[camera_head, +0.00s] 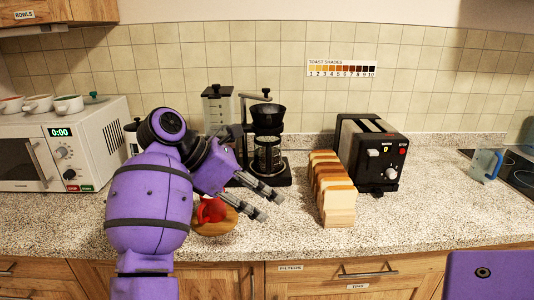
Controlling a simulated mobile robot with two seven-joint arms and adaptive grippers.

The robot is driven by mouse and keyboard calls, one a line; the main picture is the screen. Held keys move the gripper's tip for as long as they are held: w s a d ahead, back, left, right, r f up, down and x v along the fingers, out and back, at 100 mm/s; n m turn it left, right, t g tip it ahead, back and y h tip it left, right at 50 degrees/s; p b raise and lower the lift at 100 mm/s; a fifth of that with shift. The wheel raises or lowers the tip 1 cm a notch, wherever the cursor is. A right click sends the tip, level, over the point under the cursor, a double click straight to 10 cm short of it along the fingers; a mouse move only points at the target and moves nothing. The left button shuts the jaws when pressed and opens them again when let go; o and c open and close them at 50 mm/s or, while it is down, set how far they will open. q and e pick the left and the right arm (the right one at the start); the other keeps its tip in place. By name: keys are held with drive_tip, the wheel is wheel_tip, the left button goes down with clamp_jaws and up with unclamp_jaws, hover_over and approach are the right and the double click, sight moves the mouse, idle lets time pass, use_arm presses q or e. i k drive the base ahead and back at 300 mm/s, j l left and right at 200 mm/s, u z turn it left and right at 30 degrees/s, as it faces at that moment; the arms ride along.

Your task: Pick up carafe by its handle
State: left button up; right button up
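A glass carafe (268,156) with dark parts sits in the black coffee maker (267,118) at the back of the counter. I cannot make out its handle clearly.
A red object (211,210) sits on a round wooden board (217,228) beneath the gripper. Bread slices (332,190) and a toaster (371,150) stand to the right. A microwave (62,150) is at left, a clear jug (486,164) at far right. The counter (420,215) is clear between toaster and jug.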

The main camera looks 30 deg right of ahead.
sight(268, 155)
drive_tip(key=i+l, duration=0.6)
drive_tip(key=i, duration=0.2)
